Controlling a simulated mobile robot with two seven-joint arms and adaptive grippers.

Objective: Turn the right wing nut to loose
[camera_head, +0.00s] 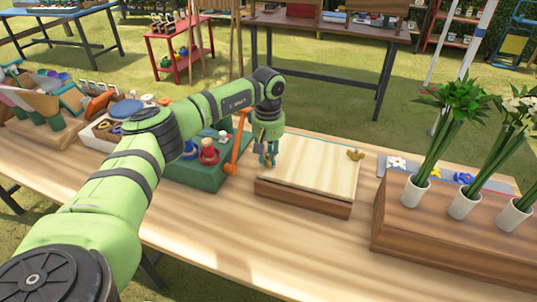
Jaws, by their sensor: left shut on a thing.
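A flat wooden press (305,198) with a pale top board (310,165) lies on the table. A brass wing nut (355,154) stands at the right end of the top board, with nothing touching it. My left gripper (268,158) points down at the left end of the board, well apart from that nut. It is shut on what seems to be the wing nut at the left end, mostly hidden behind the fingers. My right gripper is not in view.
On the right, a wooden block (400,235) holds several white vases with flowers. The table front is clear.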

